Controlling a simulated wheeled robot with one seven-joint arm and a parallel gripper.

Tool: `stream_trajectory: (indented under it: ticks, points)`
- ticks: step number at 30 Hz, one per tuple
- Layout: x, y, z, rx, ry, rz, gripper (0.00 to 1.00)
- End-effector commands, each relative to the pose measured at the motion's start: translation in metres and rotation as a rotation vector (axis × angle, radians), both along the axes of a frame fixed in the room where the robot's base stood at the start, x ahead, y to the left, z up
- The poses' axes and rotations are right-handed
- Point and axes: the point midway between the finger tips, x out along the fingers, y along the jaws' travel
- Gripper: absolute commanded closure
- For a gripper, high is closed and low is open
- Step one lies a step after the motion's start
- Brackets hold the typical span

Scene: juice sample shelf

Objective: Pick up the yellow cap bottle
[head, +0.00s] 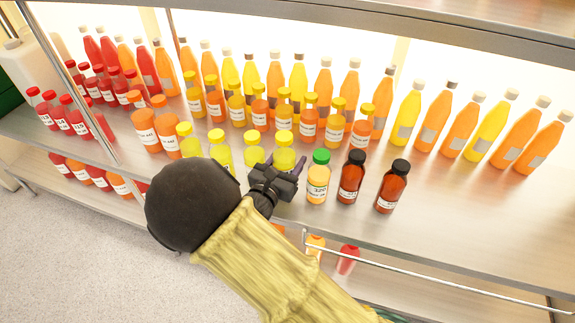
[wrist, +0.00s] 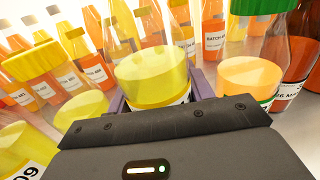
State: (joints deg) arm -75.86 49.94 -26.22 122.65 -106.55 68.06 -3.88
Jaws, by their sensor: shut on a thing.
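A clear bottle with a yellow cap (head: 284,138) and yellow liquid stands at the front of the upper shelf. My gripper (head: 278,170) is at its lower body, from the front. In the wrist view, the bottle (wrist: 152,72) is between the two purple fingers of my gripper (wrist: 157,92), which is shut on it.
Other yellow-cap bottles (head: 254,140) stand close at left. A green-cap bottle (head: 319,178) stands just right, then two dark-cap brown bottles (head: 351,177). Rows of orange and yellow bottles stand behind. The shelf surface (head: 450,205) at front right is clear.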

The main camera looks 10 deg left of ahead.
Motion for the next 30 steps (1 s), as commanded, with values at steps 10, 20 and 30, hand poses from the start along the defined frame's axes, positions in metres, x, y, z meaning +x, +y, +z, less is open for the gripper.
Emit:
stream_trajectory:
  ticks: [10, 20, 30]
  points:
    - [0.000, 0.000, 0.097, 0.007, -0.003, 0.000, 0.79]
    - [0.000, 0.000, 0.146, 0.002, -0.001, 0.001, 0.79]
    - [0.001, -0.001, 0.148, 0.000, -0.001, -0.002, 0.79]
